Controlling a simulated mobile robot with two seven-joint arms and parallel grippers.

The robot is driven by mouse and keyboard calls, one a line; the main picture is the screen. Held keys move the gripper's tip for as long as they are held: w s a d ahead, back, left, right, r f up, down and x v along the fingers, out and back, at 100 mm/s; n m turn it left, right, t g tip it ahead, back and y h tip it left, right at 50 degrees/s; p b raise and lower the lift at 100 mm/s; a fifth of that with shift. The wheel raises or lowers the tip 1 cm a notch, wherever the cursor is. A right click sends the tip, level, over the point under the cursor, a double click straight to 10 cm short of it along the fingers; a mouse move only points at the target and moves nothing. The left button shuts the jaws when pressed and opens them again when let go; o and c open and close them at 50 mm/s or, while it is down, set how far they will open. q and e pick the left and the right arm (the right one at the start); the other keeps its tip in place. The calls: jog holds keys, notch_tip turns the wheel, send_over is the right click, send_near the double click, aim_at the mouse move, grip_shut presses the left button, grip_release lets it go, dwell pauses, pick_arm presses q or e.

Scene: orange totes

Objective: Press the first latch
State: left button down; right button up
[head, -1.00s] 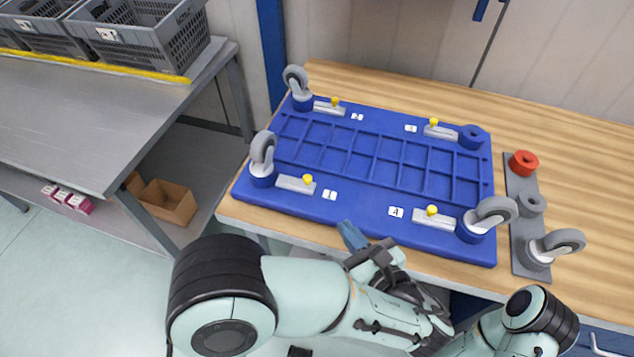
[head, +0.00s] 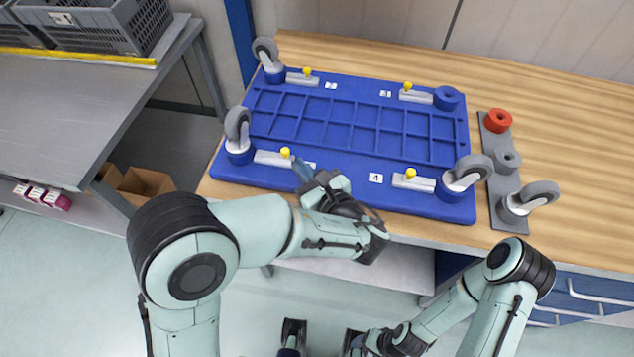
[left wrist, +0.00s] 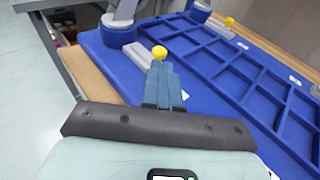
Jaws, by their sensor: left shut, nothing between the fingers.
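The blue board (head: 400,200) lies on the wooden bench and carries several grey latches with yellow knobs. The near-left latch (head: 268,159) has its yellow knob (head: 285,152) upright. My left gripper (head: 301,170) is shut and empty, its blue fingertips just right of that knob in the head view. In the left wrist view the shut fingers (left wrist: 164,82) point at the knob (left wrist: 159,52), which shows just beyond their tips; I cannot tell whether they touch. The gripper hides the latch's number label. My right arm is low at the bottom; its gripper's state is unclear.
Grey casters stand at three board corners, one (head: 238,136) close left of the near-left latch. A grey strip (head: 496,185) with a red wheel hub (head: 498,121) and another caster lies right of the board. A metal table (head: 80,90) with grey crates stands left.

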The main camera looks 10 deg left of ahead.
aim_at(287, 153)
pick_arm(q)
jog(key=shift+x, duration=1.65)
